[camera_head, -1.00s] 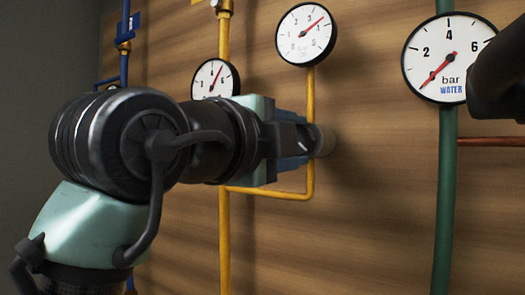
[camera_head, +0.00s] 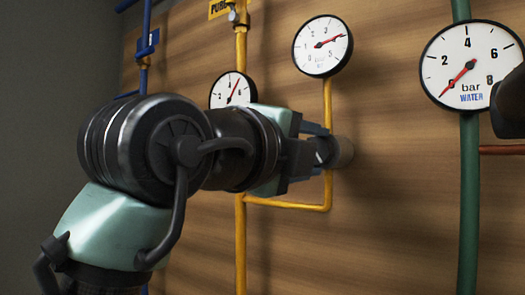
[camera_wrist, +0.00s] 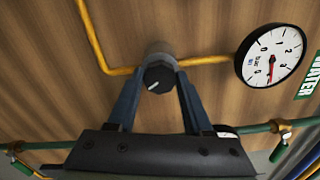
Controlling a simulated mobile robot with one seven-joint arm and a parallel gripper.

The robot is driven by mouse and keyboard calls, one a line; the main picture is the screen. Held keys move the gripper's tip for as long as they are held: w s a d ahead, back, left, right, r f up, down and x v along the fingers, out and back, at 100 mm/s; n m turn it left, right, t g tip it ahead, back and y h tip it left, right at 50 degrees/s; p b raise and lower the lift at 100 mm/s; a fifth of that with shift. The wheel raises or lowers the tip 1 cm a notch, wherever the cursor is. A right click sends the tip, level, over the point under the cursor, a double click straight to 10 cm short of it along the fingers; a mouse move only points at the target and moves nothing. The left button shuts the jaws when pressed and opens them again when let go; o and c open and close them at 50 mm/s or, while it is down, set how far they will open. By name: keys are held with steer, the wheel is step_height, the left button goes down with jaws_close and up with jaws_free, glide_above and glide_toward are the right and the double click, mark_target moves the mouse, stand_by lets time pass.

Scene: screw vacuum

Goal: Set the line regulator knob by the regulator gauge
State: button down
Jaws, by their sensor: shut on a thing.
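The line regulator knob is a dark round cap with a pale mark in the wrist view (camera_wrist: 158,78), on a grey cylindrical body (camera_head: 344,152) against the wooden panel. My gripper (camera_head: 325,150) is shut on the knob, with one finger on each side of it in the wrist view. The regulator gauge (camera_head: 322,46) is a white dial with a red needle on the yellow pipe above the knob. Its needle points right, at about 4. In the wrist view the same gauge (camera_wrist: 270,55) appears turned, right of the knob. My fingers partly hide the knob in the head view.
Yellow piping (camera_head: 290,203) runs close around the knob. A smaller gauge (camera_head: 233,90) sits left, partly behind my arm. A water gauge (camera_head: 470,66) on a green pipe (camera_head: 469,210) is at the right. A blue pipe (camera_head: 146,75) runs at the left.

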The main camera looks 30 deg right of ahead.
steer(key=shift+c, duration=1.5)
jaws_free()
steer(key=b+v, duration=0.3)
steer(key=v, duration=1)
steer(key=shift+b, duration=0.4)
steer(key=w+a+f+n+t+y, duration=0.2)
steer(key=w+a+n+t, duration=0.4)
steer(key=n+t, duration=0.7)
steer(key=s+a+f+n+t+y, duration=0.1)
steer(key=s+a+n+t+y, duration=0.2)
steer(key=n, duration=0.7)
steer(key=s+a+f+n+t+y, duration=0.1)
steer(key=s+a+n+t+y, duration=0.2)
steer(key=a+n+y, duration=0.4)
steer(key=n+t+y, duration=0.1)
steer(key=n+y, duration=0.3)
steer(key=shift+f+y, duration=0.3)
steer(key=shift+f, duration=0.1)
steer(key=shift+w, duration=0.1)
